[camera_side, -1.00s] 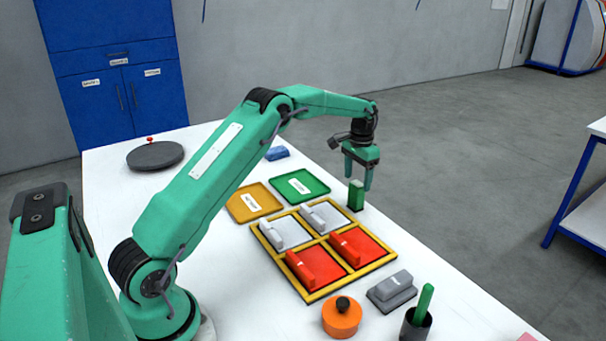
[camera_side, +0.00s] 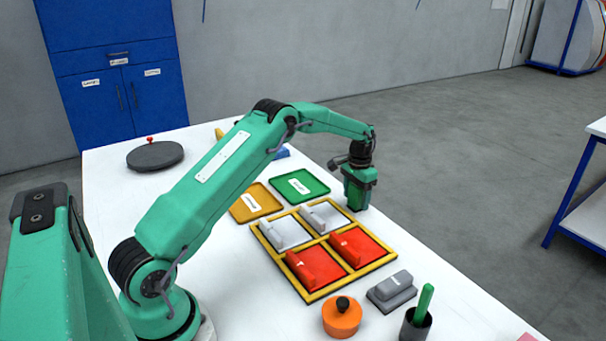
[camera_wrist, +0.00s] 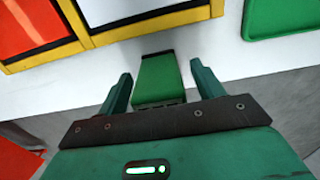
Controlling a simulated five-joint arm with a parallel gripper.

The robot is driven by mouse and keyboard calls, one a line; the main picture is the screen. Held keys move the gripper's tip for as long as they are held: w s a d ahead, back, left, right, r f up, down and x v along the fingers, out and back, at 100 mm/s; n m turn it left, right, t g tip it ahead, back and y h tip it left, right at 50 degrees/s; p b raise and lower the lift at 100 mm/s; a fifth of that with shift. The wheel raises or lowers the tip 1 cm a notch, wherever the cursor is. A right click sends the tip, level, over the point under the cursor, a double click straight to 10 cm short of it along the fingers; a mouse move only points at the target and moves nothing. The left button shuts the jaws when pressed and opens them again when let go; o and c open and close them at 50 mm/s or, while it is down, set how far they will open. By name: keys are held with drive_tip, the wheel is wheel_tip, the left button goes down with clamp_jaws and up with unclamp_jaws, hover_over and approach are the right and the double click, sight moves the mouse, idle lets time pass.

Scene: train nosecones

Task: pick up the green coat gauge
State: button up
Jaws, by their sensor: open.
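The green coat gauge (camera_wrist: 158,78) is a small green block with a dark end, standing on the white table near its far right edge. In the wrist view it lies between the two fingers of my gripper (camera_wrist: 160,84), with a visible gap on each side. The fingers are open and do not appear to touch it. In the side view my gripper (camera_side: 358,190) is lowered over the gauge's spot, and the gauge can hardly be told apart from the green fingers there.
A yellow-framed tray (camera_side: 318,296) with red and grey panels and blocks is close by. A green tray (camera_side: 318,185) and a yellow tray (camera_side: 240,212) lie behind it. An orange pot (camera_side: 341,318), a grey block (camera_side: 394,286) and a dark cup (camera_side: 414,326) stand in front.

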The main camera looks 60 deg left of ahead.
idle(0.5)
drive_tip(key=c, duration=1.2)
drive_tip(key=shift+o, duration=0.2)
drive_tip(key=shift+r, duration=0.15)
drive_tip(key=shift+r, duration=0.65)
drive_tip(key=r, duration=0.3)
drive_tip(key=shift+d, duration=0.3)
drive_tip(key=s+d+r, duration=0.3)
drive_tip(key=d+r, duration=0.3)
drive_tip(key=d, duration=0.4)
drive_tip(key=shift+d+r, duration=0.2)
drive_tip(key=shift+d, duration=0.15)
drive_tip(key=shift+a, duration=0.1)
